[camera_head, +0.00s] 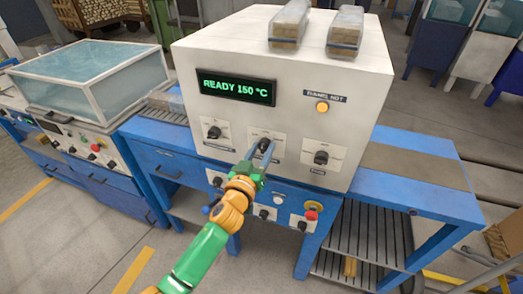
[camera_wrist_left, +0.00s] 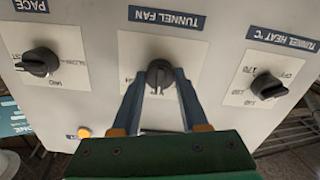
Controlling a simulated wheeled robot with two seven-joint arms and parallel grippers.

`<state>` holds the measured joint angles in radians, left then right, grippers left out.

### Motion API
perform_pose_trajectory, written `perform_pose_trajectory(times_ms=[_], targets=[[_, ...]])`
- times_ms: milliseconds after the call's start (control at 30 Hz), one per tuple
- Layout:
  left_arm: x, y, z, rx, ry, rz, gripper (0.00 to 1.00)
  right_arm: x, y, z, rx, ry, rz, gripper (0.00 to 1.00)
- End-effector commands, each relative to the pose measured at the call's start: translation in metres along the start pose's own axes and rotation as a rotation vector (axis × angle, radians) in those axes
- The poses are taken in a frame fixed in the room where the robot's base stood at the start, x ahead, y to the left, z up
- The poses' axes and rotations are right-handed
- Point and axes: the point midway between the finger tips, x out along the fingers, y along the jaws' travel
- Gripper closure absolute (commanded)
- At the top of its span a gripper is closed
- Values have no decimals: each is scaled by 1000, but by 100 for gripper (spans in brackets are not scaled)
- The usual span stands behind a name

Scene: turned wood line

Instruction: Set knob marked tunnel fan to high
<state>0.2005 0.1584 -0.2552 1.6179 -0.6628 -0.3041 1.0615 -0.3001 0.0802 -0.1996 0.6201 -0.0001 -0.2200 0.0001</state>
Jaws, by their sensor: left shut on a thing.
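The tunnel fan knob (camera_head: 265,144) is the middle black knob on the front of a white machine (camera_head: 290,60). In the left wrist view the picture is upside down, and the knob (camera_wrist_left: 159,73) sits on a pale plate under the label TUNNEL FAN (camera_wrist_left: 166,18). My left gripper (camera_head: 260,152) reaches the knob from the front, its two fingers (camera_wrist_left: 160,80) closed on the knob's sides. The fingers hide part of the plate, so the setting marks cannot be read. My right gripper is not in view.
The tunnel heat knob (camera_head: 214,132) and pace knob (camera_head: 321,157) flank it. A display (camera_head: 236,87) reads READY 150 °C, beside an amber lamp (camera_head: 322,107). Below are smaller controls and a red button (camera_head: 311,215). Two wrapped packs (camera_head: 345,32) lie on top.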

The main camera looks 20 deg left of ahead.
Motion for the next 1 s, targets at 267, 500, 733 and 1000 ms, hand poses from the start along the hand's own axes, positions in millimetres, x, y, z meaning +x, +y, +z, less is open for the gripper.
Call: perform_pose_trajectory(times_ms=[267,500,733,1000], targets=[[0,0,0,102,-1,0,100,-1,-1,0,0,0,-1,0],[0,0,0,306,-1,0,100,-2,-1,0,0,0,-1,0],[0,0,0,525,-2,0,100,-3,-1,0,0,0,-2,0],[0,0,0,762,-2,0,100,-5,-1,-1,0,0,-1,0]])
